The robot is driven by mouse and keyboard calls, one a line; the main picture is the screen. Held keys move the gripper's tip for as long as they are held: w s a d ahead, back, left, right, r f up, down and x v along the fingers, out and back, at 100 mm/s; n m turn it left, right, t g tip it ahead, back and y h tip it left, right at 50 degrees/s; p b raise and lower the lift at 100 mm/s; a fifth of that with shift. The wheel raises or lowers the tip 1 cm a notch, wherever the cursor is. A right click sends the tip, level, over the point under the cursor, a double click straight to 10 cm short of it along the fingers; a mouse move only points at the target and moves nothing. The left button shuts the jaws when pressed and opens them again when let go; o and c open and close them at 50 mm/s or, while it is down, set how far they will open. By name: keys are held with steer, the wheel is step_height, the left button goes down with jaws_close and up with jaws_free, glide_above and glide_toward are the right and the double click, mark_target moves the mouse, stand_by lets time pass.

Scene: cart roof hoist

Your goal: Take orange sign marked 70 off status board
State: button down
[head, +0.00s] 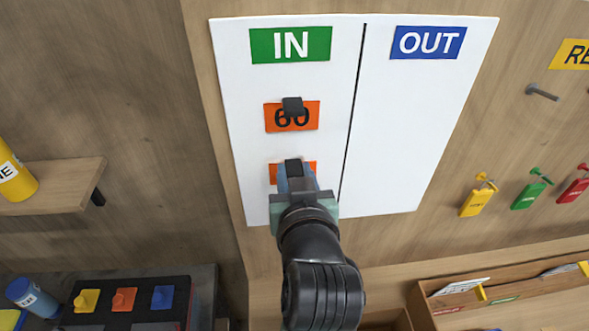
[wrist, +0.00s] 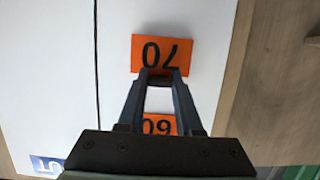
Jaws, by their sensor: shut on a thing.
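The orange sign marked 70 (wrist: 142,58) is on the white status board (head: 416,130), low in the IN column. In the head view its orange face (head: 273,175) is mostly hidden behind my gripper (head: 296,178). In the wrist view the sign appears upside down, and the tips of my gripper (wrist: 159,78) meet at its edge, shut on the sign's dark tab. The sign looks flat against the board. Another orange sign marked 60 (head: 271,118), with its own black tab, sits above it; it also shows between my fingers in the wrist view (wrist: 158,125).
A green IN label (head: 260,46) and a blue OUT label (head: 428,43) head the board. The OUT half is bare. Coloured padlocks (head: 478,202) hang at right. A wooden shelf (head: 60,187) with a yellow cylinder (head: 14,178) juts out at left. A wooden tray (head: 520,299) is at lower right.

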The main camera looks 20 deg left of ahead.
steer(key=shift+s+d, duration=0.25)
steer(key=shift+s, duration=0.35)
steer(key=shift+s+d, duration=0.25)
steer(key=shift+s, duration=0.35)
stand_by(0.8)
steer(key=shift+s+d, duration=0.4)
steer(key=shift+s, duration=0.5)
steer(key=shift+s+d, duration=0.35)
steer(key=shift+s, duration=0.55)
steer(key=shift+s+d, duration=0.4)
steer(key=shift+s, duration=0.5)
